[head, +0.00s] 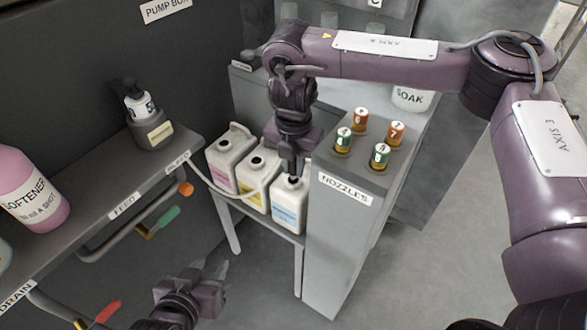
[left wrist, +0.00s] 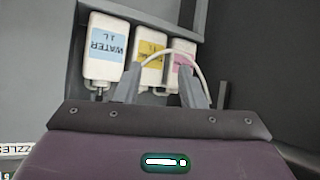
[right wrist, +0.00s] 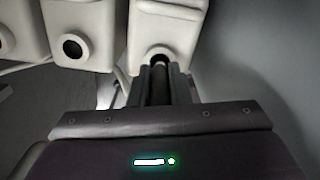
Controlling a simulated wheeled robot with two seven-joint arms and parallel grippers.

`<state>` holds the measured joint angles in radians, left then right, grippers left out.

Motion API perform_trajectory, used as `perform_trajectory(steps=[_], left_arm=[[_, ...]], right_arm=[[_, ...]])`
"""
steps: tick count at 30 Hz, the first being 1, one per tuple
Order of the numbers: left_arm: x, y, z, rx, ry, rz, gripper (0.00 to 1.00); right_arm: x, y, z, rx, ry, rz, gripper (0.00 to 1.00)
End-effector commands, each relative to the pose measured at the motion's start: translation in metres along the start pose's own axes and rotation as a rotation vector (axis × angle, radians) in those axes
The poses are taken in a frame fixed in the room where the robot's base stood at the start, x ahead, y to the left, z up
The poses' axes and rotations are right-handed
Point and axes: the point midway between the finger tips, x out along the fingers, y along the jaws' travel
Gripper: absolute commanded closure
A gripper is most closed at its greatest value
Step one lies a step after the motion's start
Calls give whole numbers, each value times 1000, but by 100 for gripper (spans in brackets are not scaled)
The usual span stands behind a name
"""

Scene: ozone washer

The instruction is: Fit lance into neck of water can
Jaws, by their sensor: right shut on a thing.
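The water can (head: 289,208) is white with a blue label, at the right end of a row of three cans. It shows upside down in the left wrist view (left wrist: 104,50). My right gripper (head: 292,172) is above it, shut on the dark lance (right wrist: 159,82). In the right wrist view the lance lines up with the dark neck opening of the can (right wrist: 172,28). Its tip is at the neck; how deep it sits I cannot tell. My left gripper (head: 214,270) is low in front of the shelf, open and empty; its spread fingers show in the left wrist view (left wrist: 161,88).
A yellow-label can (head: 257,178) and a pink-label can (head: 231,155) stand left of the water can. A thin white hose (head: 208,186) curves before them. The nozzles cabinet (head: 345,230) stands close on the right. A ledge with a softener bottle (head: 28,190) is at left.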

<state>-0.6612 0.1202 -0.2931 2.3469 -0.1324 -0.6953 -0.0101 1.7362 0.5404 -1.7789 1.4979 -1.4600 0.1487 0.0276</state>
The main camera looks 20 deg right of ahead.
Motion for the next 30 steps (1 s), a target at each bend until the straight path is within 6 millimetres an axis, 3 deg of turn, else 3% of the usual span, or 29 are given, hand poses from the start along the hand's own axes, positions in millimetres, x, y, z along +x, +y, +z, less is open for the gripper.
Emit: perform_trajectory(steps=[6, 19, 20, 24, 30], left_arm=[[0, -2, -30, 5, 133, -5, 64], [-1, -2, -33, 6, 141, -6, 64], [-1, -2, -32, 6, 140, -6, 64], [-1, -2, -32, 6, 140, -6, 64], [0, -2, -32, 5, 140, -5, 64]], right_arm=[[9, 0, 0, 1, 1, 1, 100], [12, 0, 0, 1, 1, 1, 100], [12, 0, 0, 1, 0, 1, 80], [12, 0, 0, 1, 0, 1, 62], [12, 0, 0, 1, 0, 1, 61]])
